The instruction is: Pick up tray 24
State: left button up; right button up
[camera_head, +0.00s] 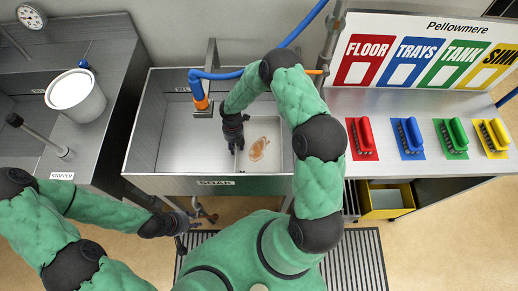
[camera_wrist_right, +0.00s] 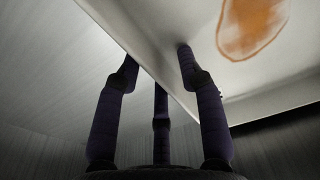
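A pale tray (camera_head: 262,149) with an orange-brown stain lies in the right part of the sink basin; I cannot read a number on it. In the right wrist view the tray (camera_wrist_right: 250,75) fills the upper right, its edge running diagonally. My right gripper (camera_head: 233,143) is down in the basin at the tray's left side. In the wrist view its fingers (camera_wrist_right: 158,60) are spread apart around the tray's edge, one over the pale face; firm contact is not clear. My left gripper (camera_head: 183,224) hangs in front of the sink, apart from the tray; its fingers are too small to read.
The sink (camera_head: 185,185) is labelled SOAK; a blue hose with an orange nozzle (camera_head: 201,103) hangs over it. A white bucket (camera_head: 77,95) stands on the left counter. Red, blue, green and yellow brushes (camera_head: 362,138) lie on the right counter before a colour-coded board (camera_head: 425,60).

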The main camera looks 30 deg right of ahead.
grip_shut()
jog(key=shift+r, duration=0.1)
